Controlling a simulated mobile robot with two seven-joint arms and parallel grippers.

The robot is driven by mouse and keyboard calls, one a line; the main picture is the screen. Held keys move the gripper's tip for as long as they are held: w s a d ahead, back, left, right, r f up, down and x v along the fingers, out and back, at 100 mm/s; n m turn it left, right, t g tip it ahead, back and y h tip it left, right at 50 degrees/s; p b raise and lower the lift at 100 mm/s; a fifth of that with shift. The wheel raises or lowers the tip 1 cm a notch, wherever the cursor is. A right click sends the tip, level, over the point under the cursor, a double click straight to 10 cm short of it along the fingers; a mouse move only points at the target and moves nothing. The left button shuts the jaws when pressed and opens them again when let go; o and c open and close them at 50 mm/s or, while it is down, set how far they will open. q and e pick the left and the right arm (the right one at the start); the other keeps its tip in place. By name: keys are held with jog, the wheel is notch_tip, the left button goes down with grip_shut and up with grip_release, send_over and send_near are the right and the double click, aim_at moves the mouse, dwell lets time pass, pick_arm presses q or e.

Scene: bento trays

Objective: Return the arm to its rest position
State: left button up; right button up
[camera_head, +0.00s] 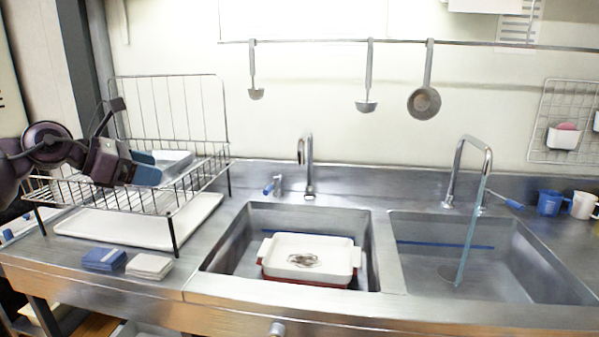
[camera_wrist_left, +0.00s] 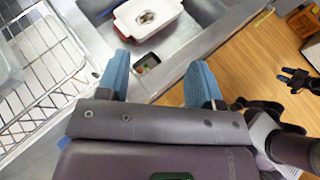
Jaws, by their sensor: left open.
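My left gripper (camera_head: 152,167) is over the wire dish rack (camera_head: 175,195) at the left of the counter. Its two blue fingers are apart, with nothing visible between them. They also show spread in the left wrist view (camera_wrist_left: 160,65). A pale container (camera_head: 172,158) sits in the rack, partly hidden behind the fingers. A white and red baking dish (camera_head: 312,245) sits in the left sink basin, with a brownish patch inside it. It also shows at the top of the left wrist view (camera_wrist_left: 148,24).
A white drip tray (camera_head: 135,225) lies under the rack. Blue pads (camera_head: 104,259) and white pads (camera_head: 149,266) lie in front. Faucets (camera_head: 307,165) stand behind the basins; water runs into the right one. Ladles hang on the wall rail (camera_head: 300,42). Mugs (camera_head: 550,203) stand far right.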

pick_arm(q)
jog(key=s+d+f+n+t+h, duration=0.2)
jog(key=d+f+n+t+h, duration=0.45)
jog(key=n, duration=0.75)
jog(key=s+f+n+t+y+p, duration=0.1)
jog(key=s+f+n+y, duration=0.3)
jog(key=f+n, duration=0.45)
jog(key=s+f+n+t+y+p, duration=0.1)
jog(key=s+f+n+y, duration=0.1)
jog(key=f+n+y, duration=0.55)
jog(key=s+f+n+g+y, duration=0.2)
jog(key=s+f+n, duration=0.5)
jog(key=s+f, duration=0.4)
jog(key=s+f+n+g+y+p, duration=0.1)
jog(key=s+f+n+g, duration=0.3)
jog(key=s, duration=1.4)
notch_tip(320, 180, down, 7)
jog(key=n+y, duration=0.1)
jog(key=n, duration=0.3)
jog(key=shift+s+d+n, duration=0.2)
jog(key=shift+s+n, duration=0.1)
